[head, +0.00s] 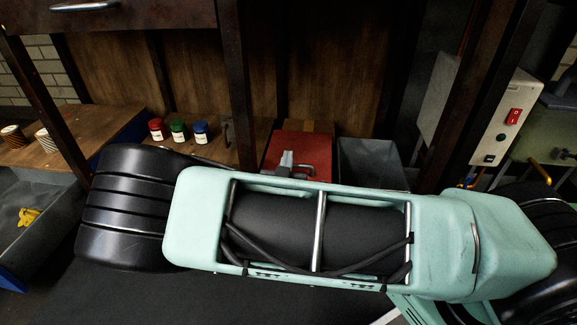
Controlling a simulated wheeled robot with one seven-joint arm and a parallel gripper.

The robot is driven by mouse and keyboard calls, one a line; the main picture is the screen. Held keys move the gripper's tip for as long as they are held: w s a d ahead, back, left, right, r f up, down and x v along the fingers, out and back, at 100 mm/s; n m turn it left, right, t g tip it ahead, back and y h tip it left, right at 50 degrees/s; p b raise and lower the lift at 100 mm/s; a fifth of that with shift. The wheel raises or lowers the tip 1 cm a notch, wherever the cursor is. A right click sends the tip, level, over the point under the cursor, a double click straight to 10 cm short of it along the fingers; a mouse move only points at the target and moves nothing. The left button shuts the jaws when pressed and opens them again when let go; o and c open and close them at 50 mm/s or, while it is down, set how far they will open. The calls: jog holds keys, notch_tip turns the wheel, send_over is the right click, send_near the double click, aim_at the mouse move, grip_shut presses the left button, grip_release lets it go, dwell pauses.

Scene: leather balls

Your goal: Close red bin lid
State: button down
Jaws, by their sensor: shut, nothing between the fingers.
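The red bin (317,148) stands at the back centre, beyond my arm. Its red face shows, but its lower part is hidden behind my arm, and I cannot tell how far its lid is open. A small grey metal part, which looks like my gripper (288,167), shows just above my arm's edge, in front of the red surface. It looks shut, with nothing seen in it. I cannot tell whether it touches the lid. The rest of the gripper is hidden behind my arm.
A grey open bin (372,163) stands right of the red one. Red (156,129), green (179,129) and blue (201,132) jars stand on the wooden bench at left. Dark posts frame the bench. A control box (497,122) with a red switch is at right.

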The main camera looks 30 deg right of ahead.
jog(key=s+a+f+p, duration=0.3)
jog(key=s+f, duration=0.2)
jog(key=f, duration=0.1)
jog(key=shift+s+a+f, duration=0.15)
jog(key=shift+a+f, duration=0.1)
jog(key=shift+a, duration=0.05)
